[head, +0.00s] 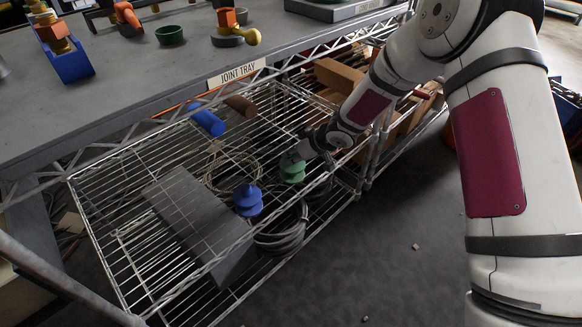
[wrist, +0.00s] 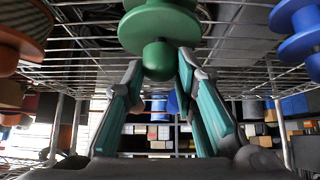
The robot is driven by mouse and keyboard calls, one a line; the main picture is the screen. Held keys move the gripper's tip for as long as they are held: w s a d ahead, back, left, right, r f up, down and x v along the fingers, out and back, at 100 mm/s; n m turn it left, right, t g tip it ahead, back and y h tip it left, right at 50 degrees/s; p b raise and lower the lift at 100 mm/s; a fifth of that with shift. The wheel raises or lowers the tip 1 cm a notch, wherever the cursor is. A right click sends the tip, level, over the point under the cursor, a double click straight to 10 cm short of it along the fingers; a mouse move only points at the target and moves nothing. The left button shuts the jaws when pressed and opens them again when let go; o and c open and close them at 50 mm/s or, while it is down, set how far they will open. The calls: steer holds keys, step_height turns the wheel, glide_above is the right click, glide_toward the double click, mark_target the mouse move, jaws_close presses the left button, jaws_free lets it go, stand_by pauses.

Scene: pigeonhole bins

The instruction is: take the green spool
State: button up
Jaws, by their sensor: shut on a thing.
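The green spool (head: 292,170) stands on the wire shelf under the table, near the shelf's right side. My gripper (head: 303,150) reaches it from the right and is shut on it. In the wrist view the green spool (wrist: 160,28) fills the top middle. The fingertips (wrist: 160,66) close on the narrow round end of the spool, one on each side. Whether the spool touches the wires is hard to tell.
A blue spool (head: 247,202) stands close by to the left, and it shows in the wrist view (wrist: 298,28). A grey box (head: 195,222), a blue cylinder (head: 207,121), a brown cylinder (head: 241,106) and coiled cable (head: 285,238) lie around. The table edge overhangs behind.

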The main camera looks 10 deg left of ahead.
steer(key=shift+r+p, duration=0.95)
steer(key=shift+p, duration=0.2)
stand_by(0.8)
steer(key=shift+r+p, duration=1.4)
steer(key=shift+p, duration=0.15)
